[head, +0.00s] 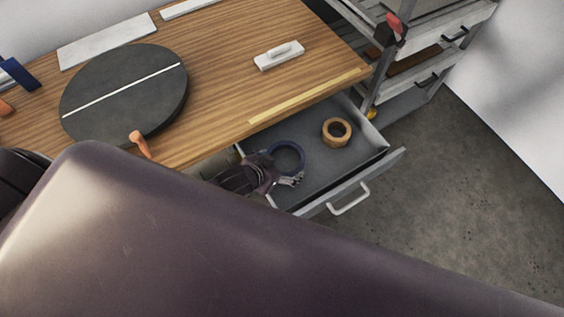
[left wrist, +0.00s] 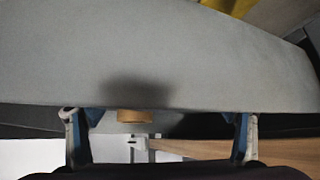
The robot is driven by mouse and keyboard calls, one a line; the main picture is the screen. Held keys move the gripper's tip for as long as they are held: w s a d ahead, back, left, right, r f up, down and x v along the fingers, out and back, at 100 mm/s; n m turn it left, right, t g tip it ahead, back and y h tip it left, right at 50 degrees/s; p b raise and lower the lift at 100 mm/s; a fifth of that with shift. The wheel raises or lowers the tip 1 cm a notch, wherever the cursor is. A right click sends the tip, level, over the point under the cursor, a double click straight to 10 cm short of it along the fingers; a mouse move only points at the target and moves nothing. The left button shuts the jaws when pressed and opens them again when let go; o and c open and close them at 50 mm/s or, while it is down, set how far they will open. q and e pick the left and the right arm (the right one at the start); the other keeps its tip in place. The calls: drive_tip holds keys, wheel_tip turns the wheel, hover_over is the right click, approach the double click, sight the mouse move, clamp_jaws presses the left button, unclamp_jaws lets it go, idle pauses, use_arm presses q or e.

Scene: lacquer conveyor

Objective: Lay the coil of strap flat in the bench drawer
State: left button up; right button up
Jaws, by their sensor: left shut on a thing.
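The coil of strap (head: 288,143) is a dark blue ring, seen in the head view over the left part of the open bench drawer (head: 345,172). My left gripper (head: 284,176) is shut on it, its fingers at the coil's near side. In the left wrist view the fingers (left wrist: 160,122) stand wide apart with bits of blue at both. The grey drawer floor fills much of that view. I cannot tell whether the coil touches the floor. My right gripper is not in view.
A tan tape roll (head: 337,131) lies in the drawer, right of the coil. The bench top (head: 220,50) overhangs the drawer's back; a black turntable (head: 125,92) and a white block (head: 279,55) stand on it. The drawer's front panel has a white handle (head: 350,201).

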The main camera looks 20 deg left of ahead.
use_arm(q)
drive_tip(key=shift+s+f, duration=0.1)
drive_tip(key=shift+f, duration=0.25)
drive_tip(key=o, duration=1.1)
drive_tip(key=shift+f, duration=0.2)
drive_tip(key=shift+o, duration=0.2)
drive_tip(key=shift+r, duration=0.1)
drive_tip(key=shift+r, duration=0.5)
drive_tip(key=v, duration=1.2)
drive_tip(key=shift+r, duration=0.2)
drive_tip(key=shift+r, duration=0.1)
